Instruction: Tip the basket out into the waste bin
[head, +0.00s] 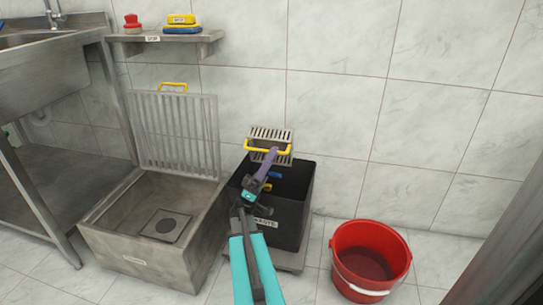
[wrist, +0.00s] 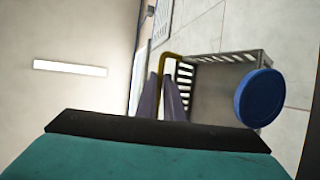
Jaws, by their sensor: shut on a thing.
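The small slatted metal basket (head: 271,134) with a yellow handle is above the back of the black waste bin (head: 292,222) in the head view. My gripper (head: 269,154) reaches up over the bin and is shut on the yellow handle. In the wrist view my gripper's fingers (wrist: 163,92) meet the handle (wrist: 170,58), and the basket (wrist: 213,88) lies on its side in the picture. A blue round piece (wrist: 260,98) is at the basket's right end; I cannot tell whether it touches. Blue and yellow bits show below the basket in the head view, inside the bin's outline.
A steel floor box (head: 125,238) with its grated lid (head: 176,132) raised stands left of the bin. A red bucket (head: 370,262) stands to the right. A wall shelf (head: 165,37) and a steel sink (head: 45,65) are at the left. The tiled wall is close behind.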

